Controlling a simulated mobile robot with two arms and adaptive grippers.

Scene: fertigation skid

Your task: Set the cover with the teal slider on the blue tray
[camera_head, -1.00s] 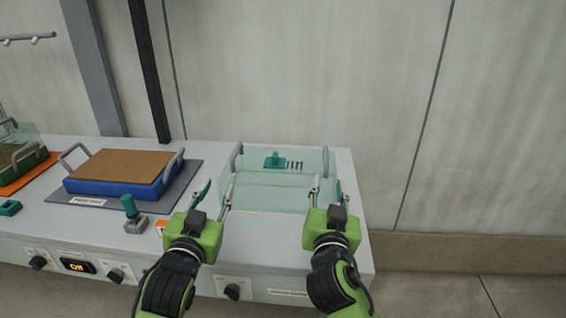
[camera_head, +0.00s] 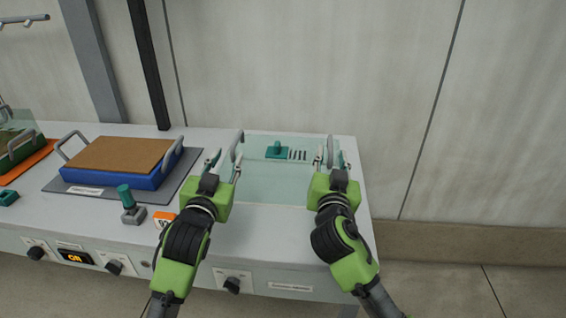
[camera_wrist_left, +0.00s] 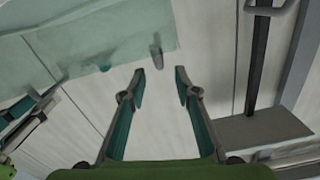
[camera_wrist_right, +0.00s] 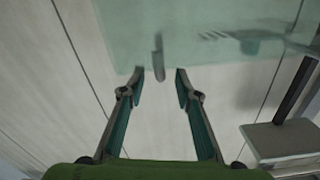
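The clear cover (camera_head: 275,185) lies at the right end of the bench, with a teal slider (camera_head: 277,151), dark slots and a grey handle on each side. My left gripper (camera_head: 225,165) is open at the cover's left handle (camera_head: 239,140). In the left wrist view that handle (camera_wrist_left: 156,56) stands just ahead of the open fingers. My right gripper (camera_head: 331,160) is open at the right handle (camera_head: 330,148), which shows ahead of its fingers in the right wrist view (camera_wrist_right: 158,58). The blue tray (camera_head: 110,181), filled with a brown slab (camera_head: 122,155), sits on a grey mat to the left.
A green tray (camera_head: 20,148) on an orange mat (camera_head: 28,163) is at far left. A black post (camera_head: 149,65) rises behind the bench. Knobs line the front panel.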

